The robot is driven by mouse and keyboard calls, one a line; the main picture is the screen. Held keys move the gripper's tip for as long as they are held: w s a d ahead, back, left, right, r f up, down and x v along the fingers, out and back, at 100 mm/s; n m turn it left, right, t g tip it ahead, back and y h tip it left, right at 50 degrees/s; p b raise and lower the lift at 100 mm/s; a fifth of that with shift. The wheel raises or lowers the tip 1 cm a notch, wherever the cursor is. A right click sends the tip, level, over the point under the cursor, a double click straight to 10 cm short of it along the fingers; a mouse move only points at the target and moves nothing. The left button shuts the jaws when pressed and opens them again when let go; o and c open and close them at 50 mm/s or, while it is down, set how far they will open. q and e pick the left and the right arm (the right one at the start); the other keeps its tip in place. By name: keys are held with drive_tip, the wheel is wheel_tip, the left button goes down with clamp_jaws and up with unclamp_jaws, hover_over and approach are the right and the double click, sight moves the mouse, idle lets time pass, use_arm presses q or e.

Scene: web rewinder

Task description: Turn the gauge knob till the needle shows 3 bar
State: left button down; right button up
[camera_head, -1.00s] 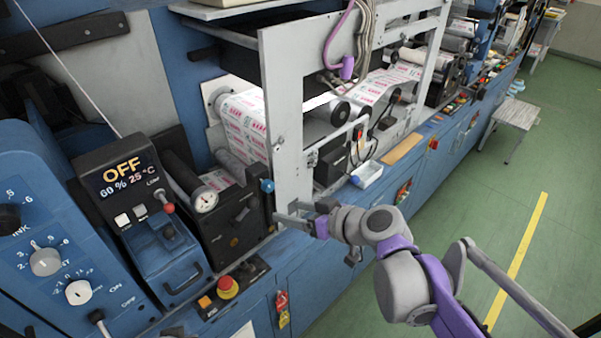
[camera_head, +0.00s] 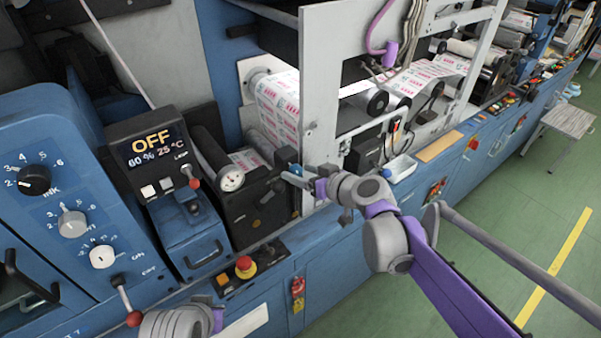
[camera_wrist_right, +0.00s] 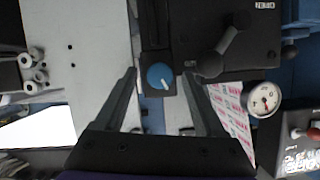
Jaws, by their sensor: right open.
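The blue gauge knob (camera_head: 294,169) sits on the dark unit beside the white upright frame. In the right wrist view the knob (camera_wrist_right: 160,76) has a white pointer line and lies centred between my fingertips. My right gripper (camera_head: 288,180) is open, with a finger on each side of the knob in that view and gaps beside it; I cannot tell whether the tips reach its depth. The round white gauge (camera_head: 231,179) is left of the knob; it also shows in the wrist view (camera_wrist_right: 265,99). Its needle is too small to read. My left gripper is out of view.
A control box reading OFF (camera_head: 151,150) stands left of the gauge. A red emergency button (camera_head: 245,266) is on the lower ledge, below the gauge. The white upright frame (camera_head: 318,100) rises close to my right gripper.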

drive_tip(key=shift+w+a+f, duration=0.1)
drive_tip(key=shift+w+a, duration=0.05)
drive_tip(key=shift+w, duration=0.05)
clamp_jaws()
idle(0.3)
